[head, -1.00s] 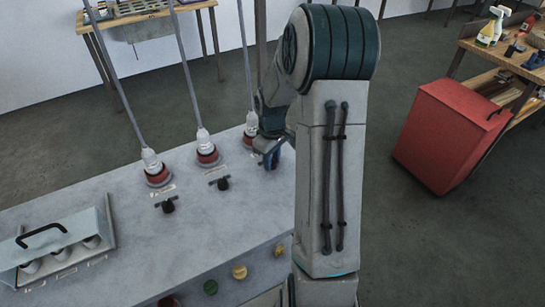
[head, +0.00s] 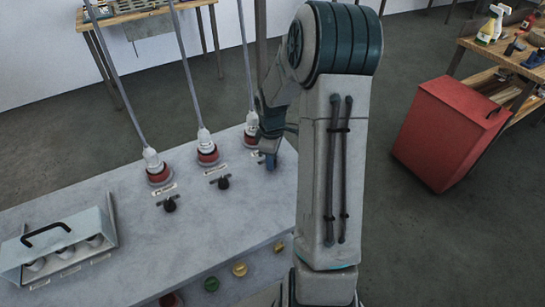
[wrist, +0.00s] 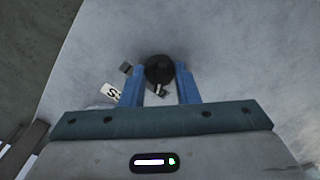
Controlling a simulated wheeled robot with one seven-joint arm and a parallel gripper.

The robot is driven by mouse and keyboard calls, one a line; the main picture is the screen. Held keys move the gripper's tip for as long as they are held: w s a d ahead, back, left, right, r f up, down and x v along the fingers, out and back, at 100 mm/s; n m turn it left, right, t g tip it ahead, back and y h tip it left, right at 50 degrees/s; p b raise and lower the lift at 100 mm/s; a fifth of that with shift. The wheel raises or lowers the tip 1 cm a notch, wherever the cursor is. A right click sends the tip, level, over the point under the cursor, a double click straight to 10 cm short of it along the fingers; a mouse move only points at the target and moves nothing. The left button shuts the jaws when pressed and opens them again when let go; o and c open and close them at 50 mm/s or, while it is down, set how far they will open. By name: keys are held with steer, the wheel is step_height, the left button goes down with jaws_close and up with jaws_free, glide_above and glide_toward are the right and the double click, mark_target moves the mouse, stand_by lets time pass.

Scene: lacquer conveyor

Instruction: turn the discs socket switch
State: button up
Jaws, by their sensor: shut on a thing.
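My gripper (head: 270,161) is at the rightmost of three sockets on the grey console. In the wrist view, its blue fingers (wrist: 160,72) are shut on a round black switch knob (wrist: 159,66), one finger on each side. Part of a white label with an "S" (wrist: 113,94) shows left of the knob; the rest is hidden. In the head view, my gripper hides this knob. Above it is a red socket with a white plug and grey cable (head: 251,124), partly covered by my arm.
Two more black switches (head: 170,205) (head: 222,183) sit below the left and middle red sockets (head: 159,176) (head: 208,157). A lidded metal box (head: 55,246) stands at the console's left. Coloured buttons (head: 240,269) line its front. A red cabinet (head: 445,135) stands right.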

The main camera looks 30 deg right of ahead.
steer(key=o, duration=1)
step_height(320, 180, up, 14)
steer(key=shift+f, duration=0.1)
